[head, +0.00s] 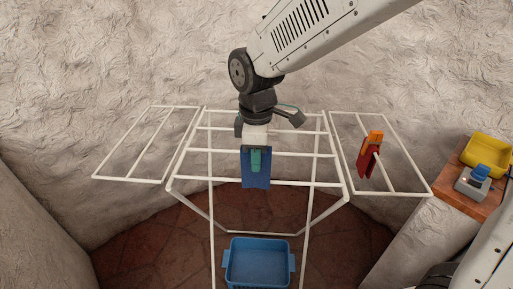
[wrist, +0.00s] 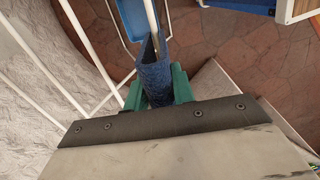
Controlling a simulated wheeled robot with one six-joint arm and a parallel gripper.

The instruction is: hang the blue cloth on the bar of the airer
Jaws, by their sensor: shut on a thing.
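The blue cloth (head: 256,181) hangs folded below my gripper (head: 255,160), over the middle part of the white airer (head: 215,181). My gripper's teal fingers are shut on it. In the wrist view, the cloth (wrist: 154,75) is pinched between the fingertips (wrist: 158,88), with its two sides spread like a V. A white bar (wrist: 151,22) of the airer runs in between these sides. I cannot tell whether the fold rests on the bar or is just above it.
An orange and red cloth (head: 368,160) hangs on the airer's right wing. The left wing is bare. A blue basket (head: 258,243) stands on the floor in front. At right, a ledge (head: 455,185) holds a yellow container (head: 487,155) and a grey and blue object (head: 473,184).

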